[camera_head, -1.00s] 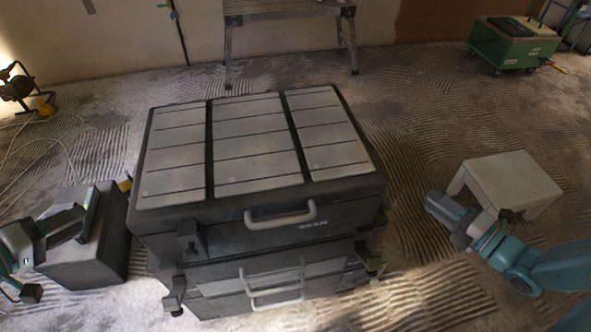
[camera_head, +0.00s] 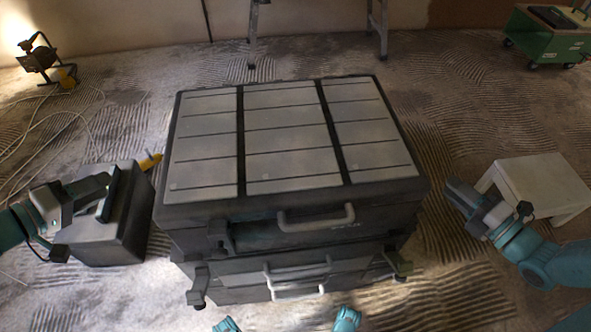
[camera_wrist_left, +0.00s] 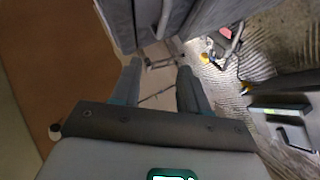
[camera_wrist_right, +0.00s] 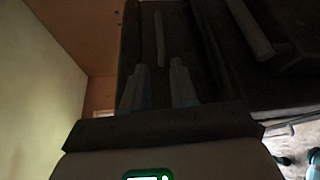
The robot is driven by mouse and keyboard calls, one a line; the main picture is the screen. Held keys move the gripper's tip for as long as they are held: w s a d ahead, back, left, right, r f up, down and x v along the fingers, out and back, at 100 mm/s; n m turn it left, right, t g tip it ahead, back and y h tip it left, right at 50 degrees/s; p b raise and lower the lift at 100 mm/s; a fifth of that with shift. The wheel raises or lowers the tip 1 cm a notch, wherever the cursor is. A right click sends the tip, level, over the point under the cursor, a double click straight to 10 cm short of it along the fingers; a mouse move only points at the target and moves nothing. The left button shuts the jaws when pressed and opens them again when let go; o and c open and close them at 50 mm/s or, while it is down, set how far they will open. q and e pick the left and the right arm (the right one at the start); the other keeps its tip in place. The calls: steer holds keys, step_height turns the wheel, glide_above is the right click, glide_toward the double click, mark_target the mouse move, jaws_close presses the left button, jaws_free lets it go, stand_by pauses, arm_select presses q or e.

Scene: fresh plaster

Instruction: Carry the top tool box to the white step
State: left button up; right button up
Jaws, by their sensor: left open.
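The top tool box (camera_head: 290,140), dark with pale grey lid panels, lies flat on a stack of dark boxes. A grey handle (camera_head: 316,218) is on its front. The white step (camera_head: 535,180) stands on the floor to the right. My left gripper (camera_head: 108,180) is open and empty, left of the stack, apart from it. Ahead of its fingers in the left wrist view (camera_wrist_left: 160,64), a dark box side with a handle (camera_wrist_left: 165,18) shows. My right gripper (camera_head: 452,190) is open between stack and step. In the right wrist view (camera_wrist_right: 162,64), a dark side with a slim bar (camera_wrist_right: 159,38) lies beyond its fingers.
A smaller grey case (camera_head: 120,235) stands on the floor left of the stack, under my left gripper. A work lamp (camera_head: 40,60) with a loose cable is at the back left. A metal trestle (camera_head: 252,35) stands behind, and a green cart (camera_head: 545,35) at the back right.

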steer(key=x, duration=1.5)
steer(key=shift+a, duration=0.15)
arm_select(q)
steer(key=x, duration=1.5)
arm_select(e)
steer(key=shift+w, duration=0.1)
arm_select(q)
steer(key=c, duration=0.6)
arm_select(e)
jaws_close()
arm_select(q)
jaws_close()
steer(key=shift+w+r, duration=0.1)
steer(key=shift+r, duration=0.1)
arm_select(e)
steer(key=shift+r, duration=0.25)
